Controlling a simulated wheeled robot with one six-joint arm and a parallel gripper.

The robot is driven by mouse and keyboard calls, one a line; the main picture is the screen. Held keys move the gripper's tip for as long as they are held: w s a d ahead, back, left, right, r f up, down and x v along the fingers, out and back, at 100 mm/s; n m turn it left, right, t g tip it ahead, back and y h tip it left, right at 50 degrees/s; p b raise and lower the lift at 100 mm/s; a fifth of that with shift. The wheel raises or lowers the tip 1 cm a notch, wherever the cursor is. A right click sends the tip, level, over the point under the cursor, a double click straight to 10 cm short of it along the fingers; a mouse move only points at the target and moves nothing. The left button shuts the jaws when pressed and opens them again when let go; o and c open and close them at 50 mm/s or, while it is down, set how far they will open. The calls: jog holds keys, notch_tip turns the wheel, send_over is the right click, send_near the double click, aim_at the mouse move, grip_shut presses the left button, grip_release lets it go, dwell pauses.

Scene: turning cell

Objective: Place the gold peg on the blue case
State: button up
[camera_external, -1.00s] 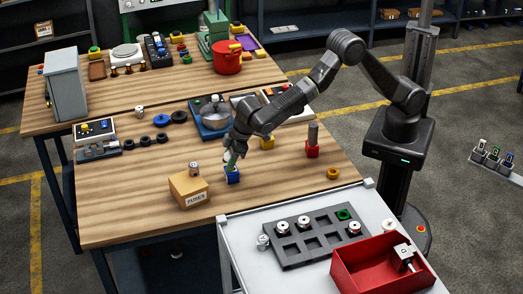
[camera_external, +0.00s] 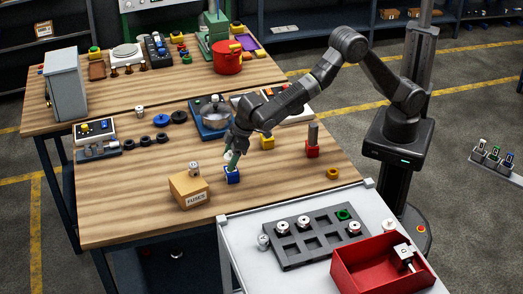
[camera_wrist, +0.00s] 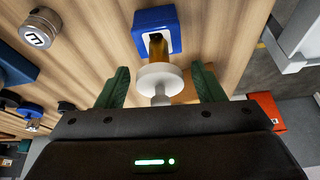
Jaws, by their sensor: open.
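The blue case (camera_external: 232,178) stands on the wooden table beside the cardboard box. In the wrist view the blue case (camera_wrist: 170,22) has a dark opening in its face. The gold peg (camera_wrist: 158,50) reaches to that opening, with a white collar at its near end; how deep it sits is hidden. My gripper (camera_wrist: 161,85) is open, its green fingers on either side of the collar with a visible gap at each side. In the external view my gripper (camera_external: 234,160) is right above the blue case, and the peg is too small to make out.
A cardboard fuses box (camera_external: 187,191) with a round knob (camera_external: 194,169) on top stands close at left. A cart with a grey slotted tray (camera_external: 282,256) and red bin (camera_external: 350,277) is in front.

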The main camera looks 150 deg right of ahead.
jog(key=b+v, duration=0.1)
jog(key=v, duration=0.9)
jog(key=shift+a+r+b, duration=0.15)
jog(key=shift+r+b, duration=0.05)
jog(key=shift+b, duration=0.1)
jog(key=shift+s, duration=0.1)
jog(key=p+x, duration=0.1)
jog(key=x, duration=1.1)
jog(key=shift+f+p, duration=0.3)
jog(key=shift+f, duration=0.05)
notch_tip(320, 180, up, 3)
jog(key=shift+f, duration=0.15)
jog(key=shift+r, duration=0.45)
